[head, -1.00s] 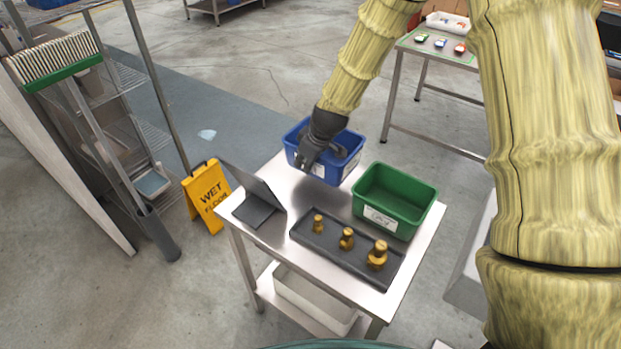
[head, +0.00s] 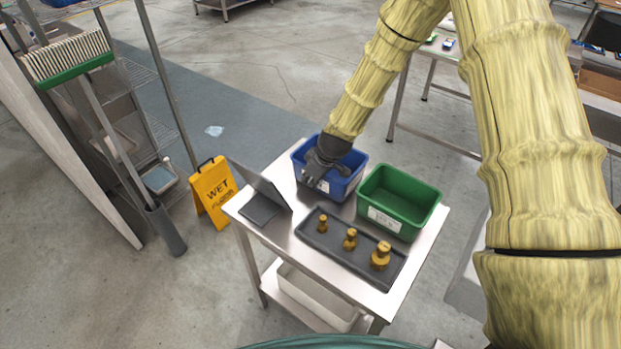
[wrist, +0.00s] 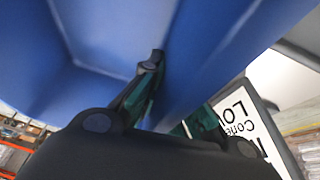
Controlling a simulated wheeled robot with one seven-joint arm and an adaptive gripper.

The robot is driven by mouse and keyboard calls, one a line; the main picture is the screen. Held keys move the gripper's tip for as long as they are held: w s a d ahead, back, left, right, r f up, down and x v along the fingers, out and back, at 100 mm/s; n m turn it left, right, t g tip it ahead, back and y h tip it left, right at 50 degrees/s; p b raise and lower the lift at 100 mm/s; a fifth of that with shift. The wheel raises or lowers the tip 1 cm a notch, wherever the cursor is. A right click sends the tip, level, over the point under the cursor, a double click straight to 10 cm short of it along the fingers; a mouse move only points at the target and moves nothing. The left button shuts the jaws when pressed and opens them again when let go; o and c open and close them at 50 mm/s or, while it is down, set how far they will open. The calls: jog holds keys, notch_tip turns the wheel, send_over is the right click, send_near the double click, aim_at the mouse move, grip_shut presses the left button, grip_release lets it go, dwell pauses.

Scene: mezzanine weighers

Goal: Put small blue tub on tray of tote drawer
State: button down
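The small blue tub (head: 345,188) is at the back of the steel table, left of and behind the green tub. My gripper (head: 318,172) is at its near left rim. In the wrist view, the blue wall (wrist: 215,60) runs between my gripper's fingers (wrist: 170,95); one finger is inside against the wall and the other is outside beside a white label. The gripper looks shut on that wall. The tub's base seems at or very near the tabletop; contact is hidden. I cannot pick out a tote drawer with a tray for certain.
A green tub (head: 412,213) stands close right of the blue tub. A dark tray (head: 335,255) with three brass weights lies in front. A tablet-like stand (head: 262,195) is at left. A yellow wet-floor sign (head: 212,190) stands on the floor. Another table (head: 450,75) is behind.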

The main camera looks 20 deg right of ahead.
jog(key=shift+f, duration=0.15)
jog(key=c, duration=1.6)
grip_release()
jog(key=shift+c, duration=0.2)
jog(key=shift+r, duration=0.25)
